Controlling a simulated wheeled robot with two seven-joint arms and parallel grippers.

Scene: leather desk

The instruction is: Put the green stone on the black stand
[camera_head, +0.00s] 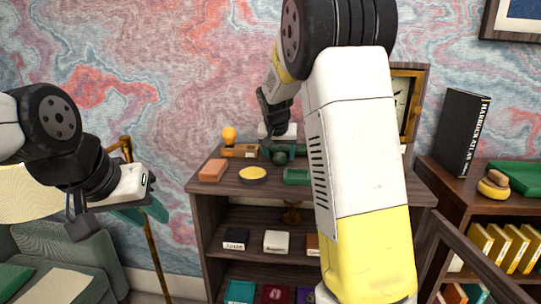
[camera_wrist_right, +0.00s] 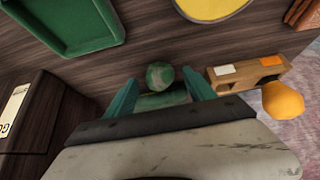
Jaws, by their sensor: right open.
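The green stone (camera_wrist_right: 160,75), a small marbled ball, lies between the fingertips of my open right gripper (camera_wrist_right: 161,93) in the right wrist view. Each teal finger is on one side of it; I cannot tell whether they touch it. In the head view the stone (camera_head: 281,158) shows just below the right gripper (camera_head: 280,150), at the back of the desk top. A green surface shows behind the stone; what it is cannot be told. I cannot make out a black stand clearly. My left gripper (camera_head: 147,212) hangs at the left, away from the desk, and its opening is unclear.
A wooden block (camera_wrist_right: 248,74) with an orange ball (camera_wrist_right: 283,100) is close beside the right gripper. A dark labelled box (camera_wrist_right: 40,120) is on the other side.

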